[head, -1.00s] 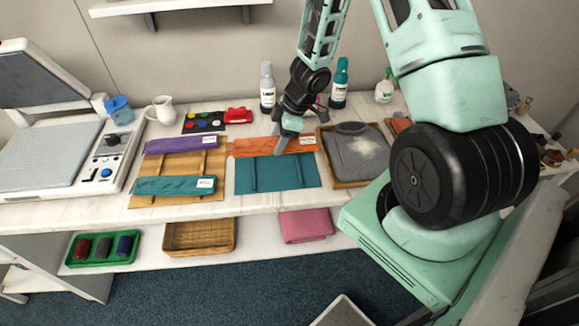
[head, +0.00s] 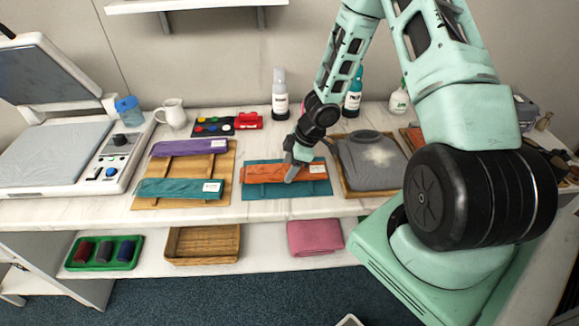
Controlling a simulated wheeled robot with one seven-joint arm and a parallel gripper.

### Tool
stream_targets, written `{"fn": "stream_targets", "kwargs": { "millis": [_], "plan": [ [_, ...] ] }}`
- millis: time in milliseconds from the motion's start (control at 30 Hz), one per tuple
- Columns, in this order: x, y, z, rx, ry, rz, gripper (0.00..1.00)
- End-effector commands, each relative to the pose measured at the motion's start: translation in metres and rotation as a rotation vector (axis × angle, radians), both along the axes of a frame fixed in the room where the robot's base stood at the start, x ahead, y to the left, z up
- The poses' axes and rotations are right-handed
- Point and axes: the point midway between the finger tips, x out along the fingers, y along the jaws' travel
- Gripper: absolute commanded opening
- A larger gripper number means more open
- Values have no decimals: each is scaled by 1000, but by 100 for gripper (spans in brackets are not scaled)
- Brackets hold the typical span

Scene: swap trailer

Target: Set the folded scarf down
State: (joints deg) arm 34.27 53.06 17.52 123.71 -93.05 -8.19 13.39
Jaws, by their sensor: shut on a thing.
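The folded orange scarf (head: 262,173) has a white label at its right end. It lies lengthwise across the middle of the teal mat (head: 262,193), with teal showing behind and in front of it. My gripper (head: 292,174) reaches down from behind and is shut on the scarf, right of its middle. The fingertips partly cover the scarf. I cannot tell whether the scarf touches the mat or hangs just above it.
Left is a wooden board (head: 219,173) with a purple scarf (head: 188,147) and a teal scarf (head: 178,188). Right is a tray (head: 343,180) holding a grey folded garment (head: 372,165). Bottles stand behind. A pink cloth (head: 315,236) and wicker basket (head: 202,258) sit on the lower shelf.

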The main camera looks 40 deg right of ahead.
Motion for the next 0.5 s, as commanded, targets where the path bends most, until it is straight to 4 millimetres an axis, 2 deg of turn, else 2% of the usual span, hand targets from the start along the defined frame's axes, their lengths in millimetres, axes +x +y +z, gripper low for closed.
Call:
{"fn": "stream_targets", "kwargs": {
  "millis": [33,67,133,500],
  "plan": [
    [0,0,-3,0,0,0,29],
    [0,0,-3,0,0,-1,58],
    [0,0,-2,0,0,-1,77],
    [0,0,4,0,0,1,77]
  ]
}}
